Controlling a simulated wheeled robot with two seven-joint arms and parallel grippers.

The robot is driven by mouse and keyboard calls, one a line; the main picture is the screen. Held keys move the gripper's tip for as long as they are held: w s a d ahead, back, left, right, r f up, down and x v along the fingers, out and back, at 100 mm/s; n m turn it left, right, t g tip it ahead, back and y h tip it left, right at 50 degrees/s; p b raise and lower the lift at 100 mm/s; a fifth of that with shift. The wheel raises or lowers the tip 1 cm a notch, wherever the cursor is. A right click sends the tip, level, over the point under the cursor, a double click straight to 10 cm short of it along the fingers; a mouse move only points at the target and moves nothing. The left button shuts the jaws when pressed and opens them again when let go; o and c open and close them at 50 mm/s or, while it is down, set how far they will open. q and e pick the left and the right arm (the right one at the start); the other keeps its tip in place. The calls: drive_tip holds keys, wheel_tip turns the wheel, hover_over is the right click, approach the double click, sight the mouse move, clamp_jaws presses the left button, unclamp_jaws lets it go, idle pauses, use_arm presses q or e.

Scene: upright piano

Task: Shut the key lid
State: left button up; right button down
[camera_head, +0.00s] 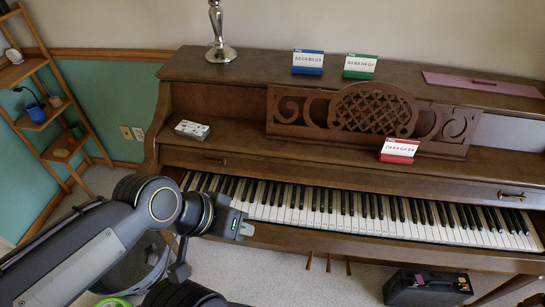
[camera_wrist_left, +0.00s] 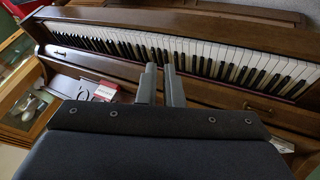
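The upright piano (camera_head: 290,150) stands against the wall with its row of keys (camera_head: 370,212) uncovered. The key lid (camera_head: 350,182) is open, its brown front edge just behind the keys, with a small handle (camera_head: 511,196) at right and another at left (camera_head: 215,163). My right gripper is out of view.
A red card stand (camera_head: 399,151) and a small white-topped box (camera_head: 192,130) sit on the ledge above the keys. Blue (camera_head: 308,62) and green (camera_head: 359,66) card stands are on top. A black case (camera_head: 428,289) lies on the floor; a shelf (camera_head: 42,105) stands left.

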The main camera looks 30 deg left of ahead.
use_arm(q)
drive_tip(key=shift+w+a, duration=0.15)
drive_tip(key=shift+w, duration=0.05)
clamp_jaws()
drive_tip(key=n+y+b, duration=0.2)
drive_tip(key=y+b, duration=0.4)
drive_tip(key=b, duration=0.2)
approach(208, 155)
drive_tip(key=shift+t, duration=0.3)
drive_tip(key=x, duration=0.6)
drive_tip(key=shift+s+f+b, duration=0.2)
drive_tip(key=shift+b, duration=0.15)
